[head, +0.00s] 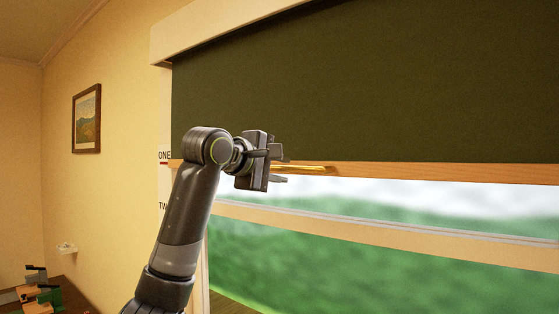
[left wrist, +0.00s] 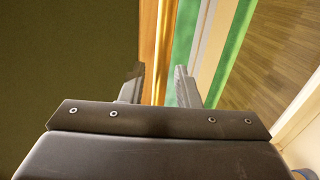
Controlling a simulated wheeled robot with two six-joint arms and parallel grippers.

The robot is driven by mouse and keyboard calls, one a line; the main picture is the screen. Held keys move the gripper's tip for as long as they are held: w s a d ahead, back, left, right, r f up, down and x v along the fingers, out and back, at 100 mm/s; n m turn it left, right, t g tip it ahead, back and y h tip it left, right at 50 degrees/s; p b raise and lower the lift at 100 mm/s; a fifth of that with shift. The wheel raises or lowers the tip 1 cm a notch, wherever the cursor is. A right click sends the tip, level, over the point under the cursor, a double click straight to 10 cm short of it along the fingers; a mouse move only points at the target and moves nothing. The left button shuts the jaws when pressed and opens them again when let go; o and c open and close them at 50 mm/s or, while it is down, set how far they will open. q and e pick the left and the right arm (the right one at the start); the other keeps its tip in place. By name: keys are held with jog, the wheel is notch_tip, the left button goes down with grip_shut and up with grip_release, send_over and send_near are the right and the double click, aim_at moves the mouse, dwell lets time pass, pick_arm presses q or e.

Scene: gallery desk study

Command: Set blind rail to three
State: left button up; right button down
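A dark green blind (head: 380,90) hangs over the window, with a wooden rail (head: 430,171) along its lower edge. The rail is level with a mark labelled "ONE" (head: 164,155); a partly hidden label starting "TW" (head: 163,206) is below it. No mark for three shows. A brass handle (head: 312,169) is on the rail. My left gripper (head: 279,167) is at the handle's left end. In the left wrist view its fingers (left wrist: 161,86) are apart, with the golden handle (left wrist: 161,60) running between them. I cannot tell whether they touch it. My right gripper is not in view.
The window frame's crossbar (head: 400,233) runs below the rail, with blurred green outside. A framed picture (head: 87,119) hangs on the left wall, above a small white fitting (head: 67,248). A desk with tools (head: 38,292) is at lower left.

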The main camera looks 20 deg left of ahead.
pick_arm(q)
jog(key=shift+w, duration=0.15)
grip_shut()
jog(key=shift+f, duration=0.15)
notch_tip(320, 180, down, 40)
jog(key=b, duration=2.4)
jog(key=shift+b, duration=0.3)
